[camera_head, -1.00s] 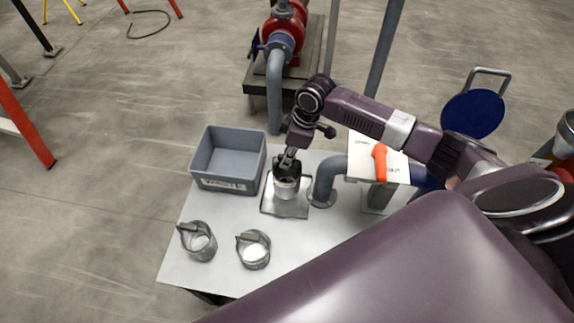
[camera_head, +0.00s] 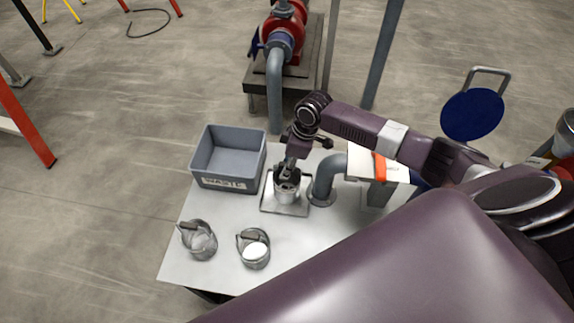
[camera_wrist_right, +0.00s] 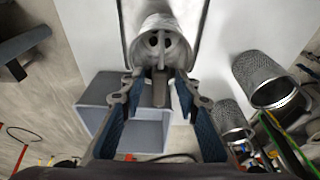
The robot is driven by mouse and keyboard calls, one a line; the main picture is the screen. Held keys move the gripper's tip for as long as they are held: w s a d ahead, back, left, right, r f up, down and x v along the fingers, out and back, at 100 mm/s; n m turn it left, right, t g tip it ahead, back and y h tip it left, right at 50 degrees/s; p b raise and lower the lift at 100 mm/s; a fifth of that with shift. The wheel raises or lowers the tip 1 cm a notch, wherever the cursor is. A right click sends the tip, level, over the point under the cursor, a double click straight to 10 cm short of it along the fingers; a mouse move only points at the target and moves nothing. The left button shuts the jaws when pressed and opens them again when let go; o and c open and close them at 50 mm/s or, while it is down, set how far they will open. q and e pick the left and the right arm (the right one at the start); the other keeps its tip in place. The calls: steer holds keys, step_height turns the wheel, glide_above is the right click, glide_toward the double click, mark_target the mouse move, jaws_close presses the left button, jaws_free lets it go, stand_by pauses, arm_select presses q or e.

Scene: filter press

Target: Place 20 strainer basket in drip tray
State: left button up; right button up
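A grey metal strainer basket (camera_head: 287,194) stands upright at the drip tray (camera_head: 297,209), a flat square tray on the table. Whether it touches the tray floor is hard to tell. My right gripper (camera_head: 288,174) is directly above this basket. In the right wrist view the fingers (camera_wrist_right: 159,84) are apart, with the basket's handle (camera_wrist_right: 160,90) between them and gaps on both sides. The basket (camera_wrist_right: 160,38) also shows just beyond the fingertips. Two more baskets stand on the table, one at left (camera_head: 199,241) and one at front (camera_head: 254,250). My left gripper is out of view.
A grey bin labelled waste (camera_head: 228,184) stands left of the tray. A grey pipe elbow (camera_head: 325,182) rises close to the tray's right side, with a box-like stand (camera_head: 360,165) beyond. The table (camera_head: 220,272) is bare at its front edge.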

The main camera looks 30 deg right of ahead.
steer(key=v, duration=1.2)
steer(key=shift+r+b, duration=0.15)
steer(key=shift+b, duration=0.25)
